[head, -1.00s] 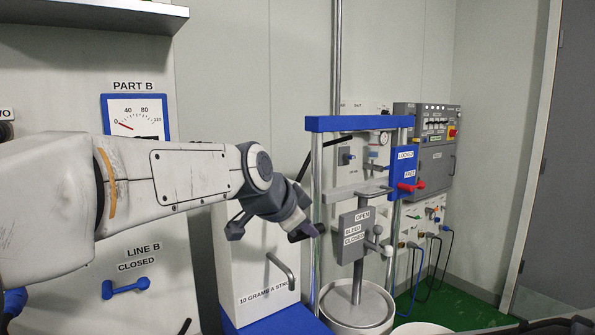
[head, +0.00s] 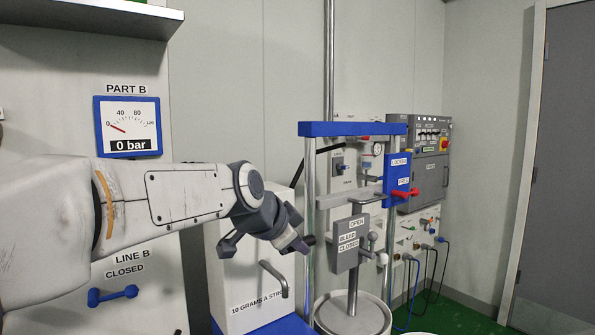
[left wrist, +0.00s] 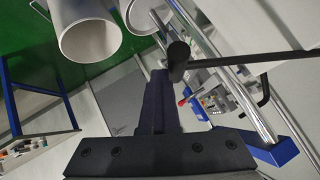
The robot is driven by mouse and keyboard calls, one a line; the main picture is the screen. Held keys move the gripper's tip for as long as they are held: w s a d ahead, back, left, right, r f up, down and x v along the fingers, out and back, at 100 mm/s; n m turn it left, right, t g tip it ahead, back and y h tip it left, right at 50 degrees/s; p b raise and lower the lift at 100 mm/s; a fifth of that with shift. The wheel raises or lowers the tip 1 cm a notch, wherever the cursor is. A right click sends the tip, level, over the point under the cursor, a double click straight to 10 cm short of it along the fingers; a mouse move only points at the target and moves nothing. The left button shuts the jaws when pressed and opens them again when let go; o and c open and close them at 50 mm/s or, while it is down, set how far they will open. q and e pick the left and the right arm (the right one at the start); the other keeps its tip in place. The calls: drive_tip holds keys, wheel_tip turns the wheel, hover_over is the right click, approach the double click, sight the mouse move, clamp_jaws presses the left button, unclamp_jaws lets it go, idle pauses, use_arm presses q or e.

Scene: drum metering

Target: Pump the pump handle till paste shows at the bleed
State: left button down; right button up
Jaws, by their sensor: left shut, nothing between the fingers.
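The white pump box (head: 250,262) is labelled 10 GRAMS A STR, the rest cut off. A black rod, seemingly the pump handle, ends in a dark grip (left wrist: 178,56) in the left wrist view. My left gripper (head: 298,245) is shut and empty in front of the box. In the left wrist view its fingers (left wrist: 160,98) lie just below the grip; I cannot tell whether they touch it. The grey bleed box (head: 348,255) reads OPEN, BLEED and CLOSED, with a ball-ended lever (head: 374,245) at its right. I see no paste there. My right gripper is out of view.
A blue-topped press frame (head: 352,129) stands over a white drum (head: 350,318). The PART B gauge (head: 128,115) reads 0 bar. LINE B's blue handle (head: 112,295) is beside a CLOSED label. A blue plate with a red lever (head: 398,170) is on the frame's right post.

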use_arm(q)
drive_tip(key=s+a+r, duration=0.1)
drive_tip(key=s+r, duration=0.6)
drive_tip(key=s, duration=0.4)
drive_tip(key=shift+a+p, duration=0.25)
drive_tip(key=shift+p, duration=0.1)
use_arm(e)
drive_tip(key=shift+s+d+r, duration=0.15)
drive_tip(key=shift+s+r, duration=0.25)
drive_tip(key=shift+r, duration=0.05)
use_arm(q)
drive_tip(key=shift+f, duration=0.1)
drive_tip(key=s+a+f+n+g+y+p, duration=0.2)
drive_tip(key=s+a+f+n+g+p, duration=0.1)
drive_tip(key=s+f, duration=0.7)
drive_tip(key=s+a+f+n+g+y+p, duration=0.2)
drive_tip(key=s+a+f+g+p, duration=0.3)
drive_tip(key=s+f, duration=0.6)
drive_tip(key=shift+s+a+n+y, duration=0.15)
drive_tip(key=shift+s+n+y, duration=0.2)
drive_tip(key=shift+n, duration=0.35)
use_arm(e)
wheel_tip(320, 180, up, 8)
